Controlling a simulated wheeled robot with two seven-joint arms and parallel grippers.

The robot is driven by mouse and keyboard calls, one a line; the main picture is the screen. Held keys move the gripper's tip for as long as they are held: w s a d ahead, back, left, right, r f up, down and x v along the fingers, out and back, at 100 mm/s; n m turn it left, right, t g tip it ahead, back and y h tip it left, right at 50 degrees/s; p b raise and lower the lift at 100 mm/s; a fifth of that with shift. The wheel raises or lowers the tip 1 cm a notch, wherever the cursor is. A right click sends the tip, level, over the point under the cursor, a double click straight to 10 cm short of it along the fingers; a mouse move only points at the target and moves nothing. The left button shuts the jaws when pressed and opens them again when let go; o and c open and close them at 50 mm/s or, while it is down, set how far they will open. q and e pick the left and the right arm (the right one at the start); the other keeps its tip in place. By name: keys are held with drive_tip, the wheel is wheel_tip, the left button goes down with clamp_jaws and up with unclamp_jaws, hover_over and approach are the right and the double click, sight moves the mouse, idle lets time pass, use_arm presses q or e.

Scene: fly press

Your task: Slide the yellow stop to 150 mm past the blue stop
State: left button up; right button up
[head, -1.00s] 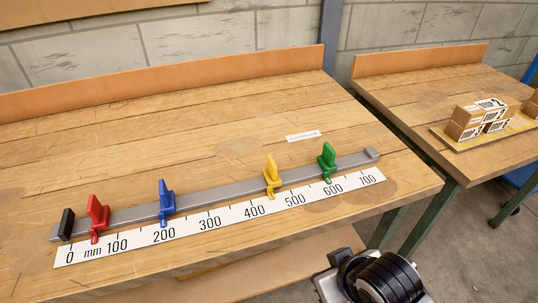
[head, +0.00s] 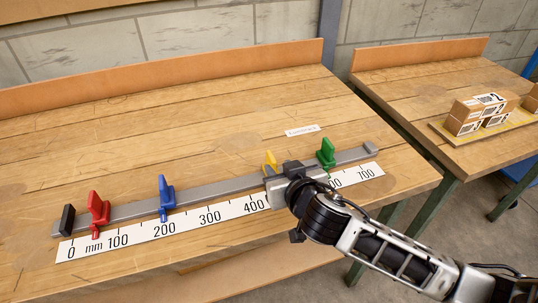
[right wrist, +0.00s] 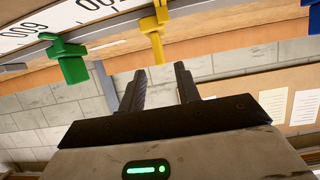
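The yellow stop (head: 270,159) sits on the grey rail (head: 225,188); its lower part is hidden behind my right gripper (head: 278,177). In the right wrist view the yellow stop (right wrist: 154,40) hangs beyond the gap between the fingers of my right gripper (right wrist: 161,80). The fingers are apart with nothing clearly between them. The blue stop (head: 165,193) sits left on the rail, near the 200 mark of the white scale (head: 185,225). The scale near the yellow stop is covered by my gripper. My left gripper is out of view.
The green stop (head: 326,153) is on the rail close right of my right gripper; it also shows in the right wrist view (right wrist: 70,64). The red stop (head: 97,208) is near the left end. A second bench (head: 405,80) holds boxes (head: 480,108). The table behind the rail is mostly clear.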

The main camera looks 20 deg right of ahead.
sight(269, 157)
drive_tip(key=x, duration=0.9)
drive_tip(key=shift+s+a, duration=0.1)
clamp_jaws()
